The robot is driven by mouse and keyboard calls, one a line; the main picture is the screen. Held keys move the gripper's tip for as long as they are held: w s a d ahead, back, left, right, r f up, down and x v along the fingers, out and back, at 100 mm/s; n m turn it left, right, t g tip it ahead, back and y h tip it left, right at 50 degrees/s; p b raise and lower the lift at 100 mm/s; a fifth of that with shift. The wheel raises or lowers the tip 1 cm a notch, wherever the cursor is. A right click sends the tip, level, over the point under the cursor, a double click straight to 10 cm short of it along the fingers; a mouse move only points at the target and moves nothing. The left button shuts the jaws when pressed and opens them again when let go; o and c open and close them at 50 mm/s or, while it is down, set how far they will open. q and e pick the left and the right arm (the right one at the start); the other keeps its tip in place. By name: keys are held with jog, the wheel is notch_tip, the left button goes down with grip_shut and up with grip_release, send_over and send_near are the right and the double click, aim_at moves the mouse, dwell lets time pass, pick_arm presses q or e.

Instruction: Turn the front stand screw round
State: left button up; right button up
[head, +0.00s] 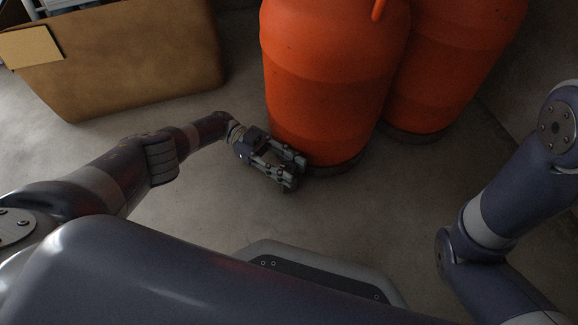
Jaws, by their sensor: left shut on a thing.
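A large orange vessel (335,80) stands upright on a low dark round stand (338,168) on the floor. My left gripper (291,175) is low at the front left of this stand, close to the floor. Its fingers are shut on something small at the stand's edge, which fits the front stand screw. The fingers hide the screw, so its shape and angle cannot be told. My right arm shows at the right edge, but its gripper is out of view.
A second orange vessel (455,65) stands right behind the first on its own dark base (415,134). A brown box (130,60) with a tan patch is at the upper left. The concrete floor (400,205) in front is clear.

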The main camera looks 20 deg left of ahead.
dwell(0.4)
pick_arm(q)
jog(key=o, duration=1.1)
jog(key=shift+n+t+h, duration=0.3)
jog(key=shift+n+t, duration=0.4)
jog(key=shift+t, duration=0.3)
